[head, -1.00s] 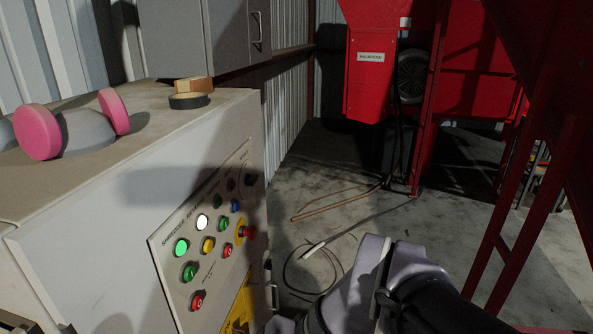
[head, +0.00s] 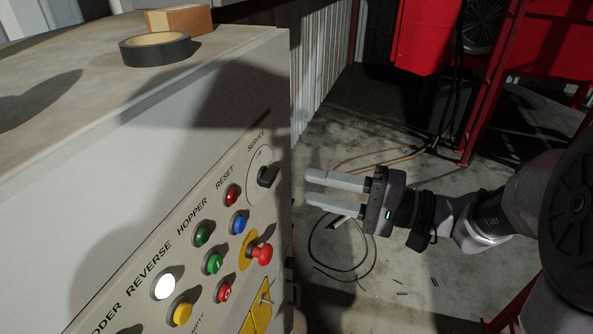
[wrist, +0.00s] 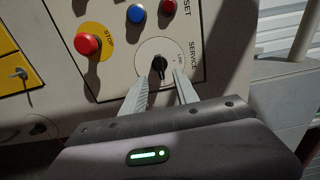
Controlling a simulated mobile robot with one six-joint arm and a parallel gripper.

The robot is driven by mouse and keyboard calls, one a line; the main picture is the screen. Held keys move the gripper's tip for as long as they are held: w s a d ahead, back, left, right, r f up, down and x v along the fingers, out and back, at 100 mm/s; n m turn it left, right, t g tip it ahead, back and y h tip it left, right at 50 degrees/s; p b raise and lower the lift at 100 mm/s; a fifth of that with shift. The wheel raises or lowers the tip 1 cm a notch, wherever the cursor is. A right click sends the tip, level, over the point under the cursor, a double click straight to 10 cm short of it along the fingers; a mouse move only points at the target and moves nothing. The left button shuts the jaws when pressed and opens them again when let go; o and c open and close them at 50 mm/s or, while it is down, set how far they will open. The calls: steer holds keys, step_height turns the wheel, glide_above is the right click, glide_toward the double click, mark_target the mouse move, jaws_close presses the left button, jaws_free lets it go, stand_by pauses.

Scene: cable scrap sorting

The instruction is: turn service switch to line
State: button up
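The service switch (head: 267,176) is a black rotary knob on a round pale plate, under the label SERVICE at the upper right end of the control panel. In the wrist view the knob (wrist: 158,65) sits just beyond and between the fingertips. My gripper (head: 306,187) is open, its two pale fingers pointing at the panel. A gap shows between the fingertips and the knob in the head view. The wrist view also shows my gripper (wrist: 160,76) with nothing between its fingers. The small plate lettering is too small to read fully.
A red stop button (head: 262,254) on a yellow ring sticks out below the switch. A red reset button (head: 232,195) and a blue button (head: 239,222) are close by. A black tape roll (head: 155,49) and a box (head: 180,20) lie on the cabinet top. Cable lies on the floor.

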mark_target(274, 178)
steer(key=x, duration=0.5)
steer(key=shift+w+a+f, duration=0.15)
steer(key=shift+a, duration=0.25)
steer(key=shift+x, duration=0.75)
jaws_close()
